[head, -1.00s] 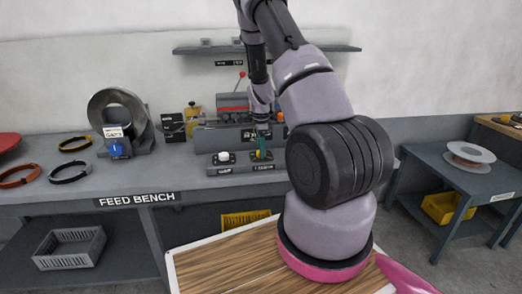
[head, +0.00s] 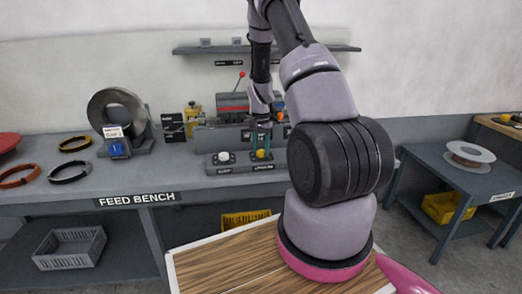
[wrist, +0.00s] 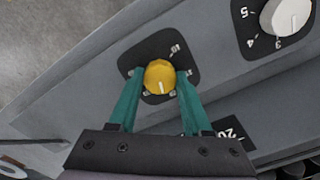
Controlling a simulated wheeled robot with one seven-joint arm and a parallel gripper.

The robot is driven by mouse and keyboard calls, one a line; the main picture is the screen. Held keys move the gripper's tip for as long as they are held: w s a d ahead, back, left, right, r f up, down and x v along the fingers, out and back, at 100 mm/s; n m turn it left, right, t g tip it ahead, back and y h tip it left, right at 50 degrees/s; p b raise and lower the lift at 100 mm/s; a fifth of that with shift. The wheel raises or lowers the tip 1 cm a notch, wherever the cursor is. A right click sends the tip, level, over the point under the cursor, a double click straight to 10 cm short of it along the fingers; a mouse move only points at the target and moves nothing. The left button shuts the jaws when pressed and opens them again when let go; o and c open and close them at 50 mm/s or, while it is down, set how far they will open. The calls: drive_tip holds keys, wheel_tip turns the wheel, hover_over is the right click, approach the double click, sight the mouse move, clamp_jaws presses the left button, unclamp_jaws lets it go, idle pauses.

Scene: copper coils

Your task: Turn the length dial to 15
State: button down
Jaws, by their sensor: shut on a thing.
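The length dial is a yellow knob (wrist: 159,77) with a white pointer line, on a dark plate (wrist: 178,48) with white numbers. The pointer is toward the bottom of the wrist picture. A number at the plate's top looks like 15 or 10, but I cannot read it surely; the fingers partly cover others. My gripper (wrist: 157,76) is shut on the knob, one teal finger on each side. In the head view, my gripper (head: 261,140) points down onto the yellow knob (head: 260,154) at the front of the bench machine.
A white knob (wrist: 286,15) with numbers 3, 4 and 5 is beside it; in the head view it is left of the yellow one. A coil stand (head: 118,115) and several rings lie at the bench's left. A shelf (head: 205,49) hangs above.

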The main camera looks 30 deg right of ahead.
sight(261, 151)
drive_tip(key=n, duration=0.7)
drive_tip(key=shift+d, duration=0.1)
drive_tip(key=n, duration=0.4)
drive_tip(key=shift+n, duration=1.9)
drive_tip(key=shift+c, duration=1.7)
unclamp_jaws()
wheel_tip(261, 151, up, 11)
